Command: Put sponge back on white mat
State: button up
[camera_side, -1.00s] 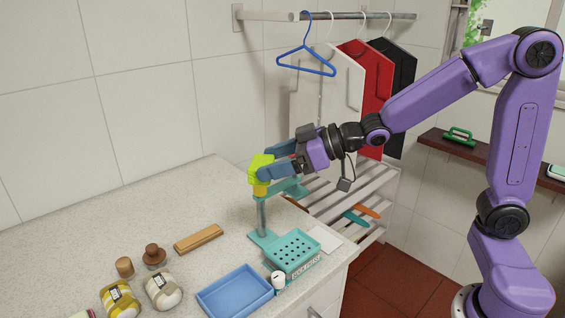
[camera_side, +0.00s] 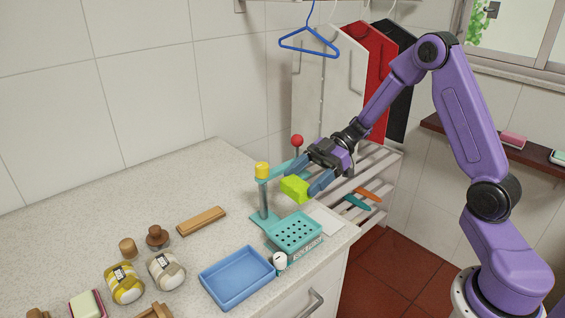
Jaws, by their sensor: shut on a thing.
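The sponge (camera_side: 294,190) is a yellow-green block. My gripper (camera_side: 303,182) has blue fingers and is shut on it, holding it in the air above the counter's right part, just right of the teal stand's post. The white mat (camera_side: 328,219) is a flat pale sheet near the counter's right edge, below and to the right of the sponge. The sponge and mat are apart.
The teal stand (camera_side: 263,203) has a yellow top and a red ball lever behind. Several jars and brushes stand to the left. The back left counter is clear.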

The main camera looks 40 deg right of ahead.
jog(key=shift+n+g, duration=0.4)
jog(key=shift+g, duration=0.1)
jog(key=s+d+f, duration=0.1)
jog(key=d, duration=0.1)
jog(key=s+d+f, duration=0.1)
jog(key=d+f, duration=0.1)
jog(key=d, duration=0.1)
jog(key=d+f, duration=0.2)
jog(key=shift+s+d, duration=0.35)
jog(key=shift+s, duration=0.05)
jog(key=shift+f, duration=2.85)
jog(key=o, duration=1)
jog(key=shift+o, duration=0.2)
